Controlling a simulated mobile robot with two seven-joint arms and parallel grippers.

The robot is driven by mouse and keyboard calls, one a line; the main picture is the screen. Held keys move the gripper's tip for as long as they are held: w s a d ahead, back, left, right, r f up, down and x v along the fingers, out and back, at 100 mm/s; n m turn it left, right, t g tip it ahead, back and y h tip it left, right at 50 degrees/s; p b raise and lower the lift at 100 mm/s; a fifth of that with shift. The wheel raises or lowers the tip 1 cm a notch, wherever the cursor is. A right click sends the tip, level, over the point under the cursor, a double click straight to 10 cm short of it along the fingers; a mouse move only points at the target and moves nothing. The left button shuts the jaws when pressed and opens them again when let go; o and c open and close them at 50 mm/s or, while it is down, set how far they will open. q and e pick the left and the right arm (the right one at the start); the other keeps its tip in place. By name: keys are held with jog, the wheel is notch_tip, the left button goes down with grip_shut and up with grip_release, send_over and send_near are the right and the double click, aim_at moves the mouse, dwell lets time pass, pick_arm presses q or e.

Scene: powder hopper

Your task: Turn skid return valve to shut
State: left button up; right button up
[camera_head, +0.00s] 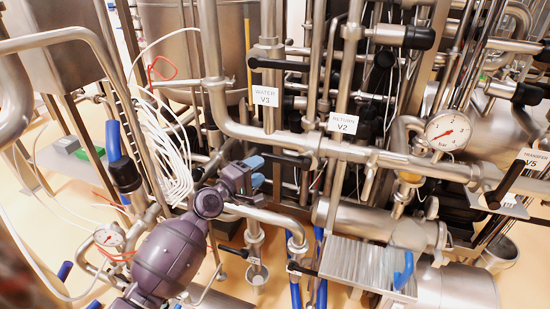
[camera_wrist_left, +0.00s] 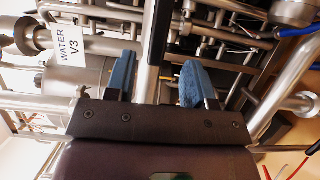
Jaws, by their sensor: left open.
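The white "RETURN V2" label (camera_head: 342,123) hangs on a steel pipe near the centre of the head view. A black lever (camera_head: 287,158) lies below and left of it; I cannot tell for certain that it belongs to this valve. My left gripper (camera_head: 254,172) is open, with blue fingertips by the left end of that lever. In the left wrist view the blue fingers of the gripper (camera_wrist_left: 158,82) stand apart. A dark bar (camera_wrist_left: 157,30) and a pale steel length show between or behind them; contact cannot be told. My right gripper is not in view.
The "WATER V3" label (camera_head: 265,95) hangs up and left, below another black lever (camera_head: 280,65). Steel pipes crowd close around the gripper. A pressure gauge (camera_head: 448,131) and the V5 valve lever (camera_head: 506,184) are at right. White hoses (camera_head: 170,150) hang at left.

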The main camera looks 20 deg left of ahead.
aim_at(272, 161)
pick_arm(q)
jog(key=x, duration=0.7)
jog(key=shift+w+d, duration=0.15)
jog(key=shift+c, duration=0.5)
grip_shut()
